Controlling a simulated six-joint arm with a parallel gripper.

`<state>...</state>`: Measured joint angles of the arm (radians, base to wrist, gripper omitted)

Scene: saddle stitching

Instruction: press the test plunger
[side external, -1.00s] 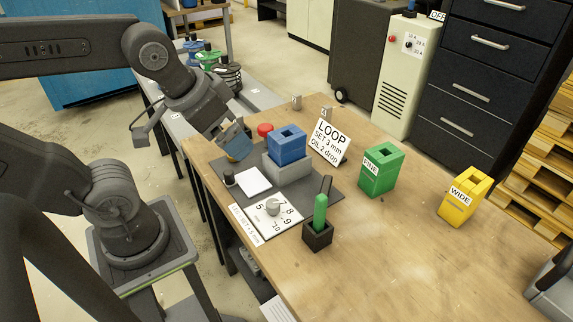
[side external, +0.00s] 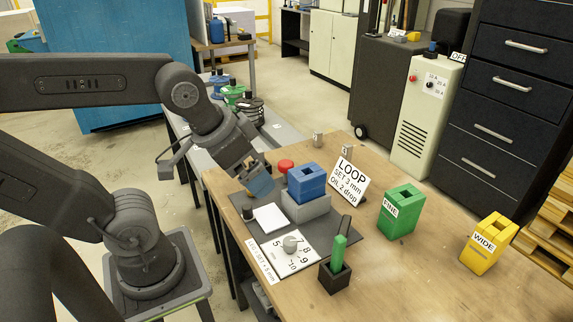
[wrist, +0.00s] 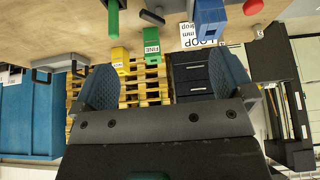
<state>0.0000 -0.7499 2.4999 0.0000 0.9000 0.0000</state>
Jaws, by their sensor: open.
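A red domed button (side external: 286,166) stands on the bench behind a blue slotted block (side external: 306,181), which sits on a grey base (side external: 306,207). A small black upright knob (side external: 247,213) stands beside a white pad (side external: 270,218). No label shows which of the two is the test plunger. My gripper (side external: 262,187) is above the left edge of the dark mat, left of the blue block and apart from the red button. In the wrist view, its blue-padded jaws (wrist: 165,80) are spread with nothing between them. The red button (wrist: 253,7) shows there at the top edge.
A dial plate (side external: 288,252) and a black holder (side external: 335,277) with a green-handled tool are at the front. The LOOP sign (side external: 347,181), green FINE block (side external: 401,211) and yellow WIDE block (side external: 489,244) stand to the right. Bare bench lies between them.

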